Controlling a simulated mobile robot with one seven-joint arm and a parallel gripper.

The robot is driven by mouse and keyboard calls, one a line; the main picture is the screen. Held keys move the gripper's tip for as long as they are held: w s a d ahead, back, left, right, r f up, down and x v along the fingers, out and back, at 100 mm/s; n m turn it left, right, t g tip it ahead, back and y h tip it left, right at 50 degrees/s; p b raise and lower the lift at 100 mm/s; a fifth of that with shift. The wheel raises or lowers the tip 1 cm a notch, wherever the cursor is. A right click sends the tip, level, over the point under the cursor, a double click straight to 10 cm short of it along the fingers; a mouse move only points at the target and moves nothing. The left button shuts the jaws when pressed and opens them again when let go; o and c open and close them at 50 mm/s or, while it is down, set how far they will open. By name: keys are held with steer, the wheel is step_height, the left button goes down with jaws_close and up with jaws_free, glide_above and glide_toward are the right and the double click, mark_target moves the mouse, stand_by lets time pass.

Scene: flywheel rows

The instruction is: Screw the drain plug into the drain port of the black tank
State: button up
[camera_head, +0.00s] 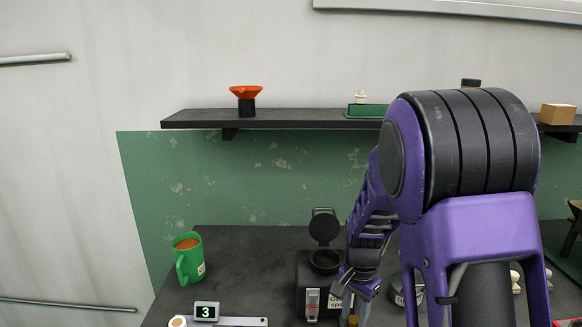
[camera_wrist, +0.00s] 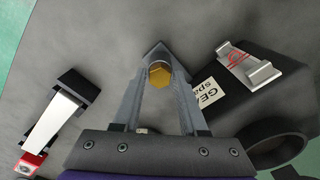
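The brass drain plug (camera_wrist: 159,75) shows a hexagonal head between my fingertips in the wrist view. My gripper (camera_wrist: 160,70) appears shut on it; its brass colour also shows below the fingers in the head view (camera_head: 352,320). The black tank (camera_head: 309,268) stands on the bench just left of my gripper in the head view, its round lid (camera_head: 324,227) tipped up open. In the wrist view the tank (camera_wrist: 225,115) is right of the fingers, with a white label and a grey sight gauge (camera_wrist: 248,66). I cannot make out the drain port in either view.
A green mug (camera_head: 188,262) stands at the bench's left. A small display reading 3 (camera_head: 206,311) lies near the front. A round dark container (camera_head: 398,290) is partly behind my arm. A black-and-white item (camera_wrist: 58,118) lies left in the wrist view. A shelf (camera_head: 290,119) runs above.

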mark_target(354, 319)
steer(key=shift+r+p, duration=0.4)
steer(key=shift+r, duration=1.1)
steer(key=o, duration=0.6)
steer(key=shift+c, duration=0.2)
steer(key=shift+r, duration=0.1)
steer(key=shift+r, duration=1.4)
steer(key=shift+r, duration=0.1)
